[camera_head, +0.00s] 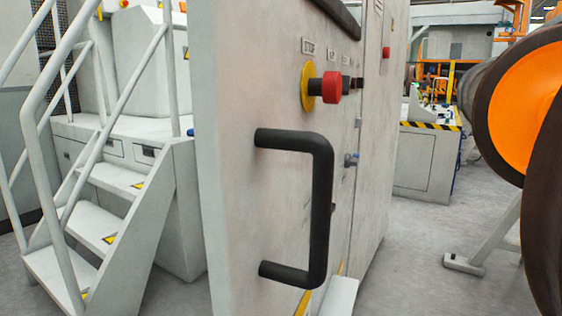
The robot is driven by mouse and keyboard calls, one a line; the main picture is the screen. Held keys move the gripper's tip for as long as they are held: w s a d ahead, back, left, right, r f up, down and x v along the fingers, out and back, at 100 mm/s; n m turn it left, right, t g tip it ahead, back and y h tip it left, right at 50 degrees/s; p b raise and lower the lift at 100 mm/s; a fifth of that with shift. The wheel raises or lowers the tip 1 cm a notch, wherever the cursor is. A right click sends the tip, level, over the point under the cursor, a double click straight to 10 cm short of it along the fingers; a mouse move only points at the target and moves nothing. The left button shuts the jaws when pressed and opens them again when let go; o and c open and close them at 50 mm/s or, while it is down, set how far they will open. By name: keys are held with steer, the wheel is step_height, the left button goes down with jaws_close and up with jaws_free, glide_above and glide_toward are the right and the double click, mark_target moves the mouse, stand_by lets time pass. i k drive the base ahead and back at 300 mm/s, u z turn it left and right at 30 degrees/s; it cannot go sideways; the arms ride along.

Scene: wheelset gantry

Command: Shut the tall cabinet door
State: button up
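A tall off-white cabinet panel (235,200) stands close in front of me in the head view, seen at a steep angle. It looks like the tall cabinet door. A black U-shaped handle (321,205) is fixed upright on its face. A red stop button (331,87) on a yellow disc sits above the handle. The panel's top and bottom run out of the picture. I cannot tell from this view how far the door stands open. My gripper is not in view.
White stairs with railings (110,205) stand on the left. A large wheel with an orange face (522,105) and dark rim fills the right edge, with a grey support foot (465,263) below it. Grey floor (405,275) is clear between the cabinet and wheel.

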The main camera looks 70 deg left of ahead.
mark_target(270, 153)
steer(key=u, duration=2.45)
